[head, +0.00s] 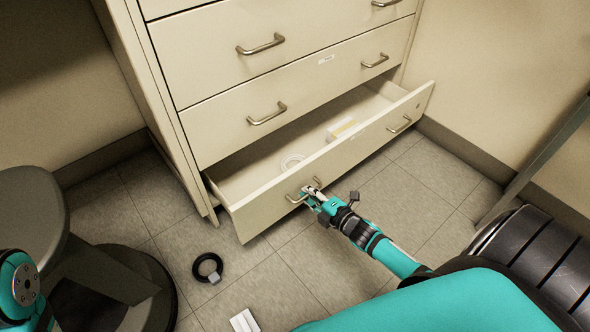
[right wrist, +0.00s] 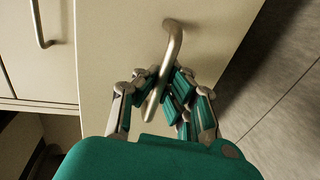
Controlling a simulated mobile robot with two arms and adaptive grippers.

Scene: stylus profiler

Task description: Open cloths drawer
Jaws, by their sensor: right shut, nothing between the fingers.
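The bottom drawer (head: 345,160) of the beige cabinet stands pulled out, with its inside showing. No readable label tells me whether it is the cloths drawer. Its front has a left metal handle (right wrist: 172,50) and a right metal handle (head: 400,124). My right gripper (head: 312,192) is at the left handle; in the right wrist view its fingers (right wrist: 163,88) lie around and beside the bar. The fingers are shut, with nothing visibly clamped between them. Part of my left arm shows at the lower left of the head view, but its gripper is out of view.
A white ring (head: 291,161) and a small white-and-yellow box (head: 342,128) lie in the drawer. The drawers above are shut. A black ring (head: 207,267) and a white item (head: 244,321) lie on the floor. A round stool (head: 105,280) stands at left.

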